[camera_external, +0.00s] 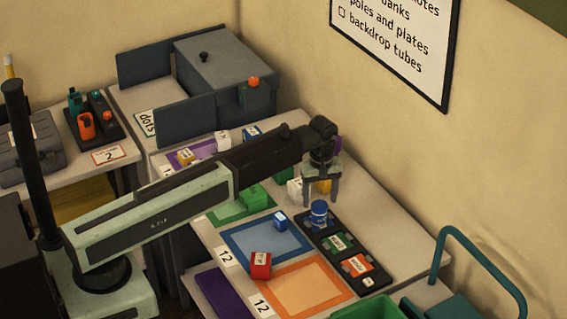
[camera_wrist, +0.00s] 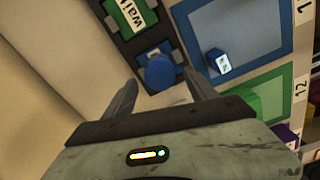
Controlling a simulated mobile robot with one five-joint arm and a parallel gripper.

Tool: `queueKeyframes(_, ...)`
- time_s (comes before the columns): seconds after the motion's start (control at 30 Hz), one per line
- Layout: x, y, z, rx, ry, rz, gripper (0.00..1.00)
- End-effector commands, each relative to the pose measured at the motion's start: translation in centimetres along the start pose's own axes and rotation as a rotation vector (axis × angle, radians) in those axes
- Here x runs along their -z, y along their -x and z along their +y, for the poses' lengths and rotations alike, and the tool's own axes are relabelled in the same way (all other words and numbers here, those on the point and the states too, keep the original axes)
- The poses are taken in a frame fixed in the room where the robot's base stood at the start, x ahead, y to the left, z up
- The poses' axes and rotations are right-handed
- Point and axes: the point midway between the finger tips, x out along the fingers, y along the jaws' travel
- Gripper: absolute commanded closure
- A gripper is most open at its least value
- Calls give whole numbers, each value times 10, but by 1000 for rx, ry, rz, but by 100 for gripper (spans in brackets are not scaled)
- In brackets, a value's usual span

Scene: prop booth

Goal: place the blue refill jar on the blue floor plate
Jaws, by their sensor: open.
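The blue refill jar (camera_external: 319,213) stands upright at the far end of a black tray (camera_external: 325,232). In the wrist view the jar (camera_wrist: 159,74) shows between and beyond my fingertips. My gripper (camera_external: 321,201) is open and empty, pointing down just above the jar; I cannot tell whether the tips reach down beside it. The blue floor plate (camera_external: 255,245) lies left of the tray, a blue rectangle with a lighter middle. It also shows in the wrist view (camera_wrist: 255,22). A small blue cube (camera_external: 281,221) with a white label sits on it.
The tray also holds a green block (camera_external: 338,242) and an orange block (camera_external: 357,265). A red cube (camera_external: 261,264) sits between the blue plate and an orange plate (camera_external: 318,298). A green plate (camera_external: 225,215) with a green piece lies behind. Yellow and white pieces stand near my gripper.

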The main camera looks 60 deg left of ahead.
Motion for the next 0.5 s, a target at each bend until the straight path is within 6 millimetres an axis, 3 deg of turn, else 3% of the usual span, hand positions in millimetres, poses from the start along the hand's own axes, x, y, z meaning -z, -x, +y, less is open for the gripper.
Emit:
queueKeyframes(0.03,0,25,0,0,0,0,34)
queueKeyframes(0.2,0,56,0,0,0,0,34)
queueKeyframes(0.43,-1,62,0,1,-3,0,34)
queueKeyframes(0.5,-9,60,-8,1,-49,-1,34)
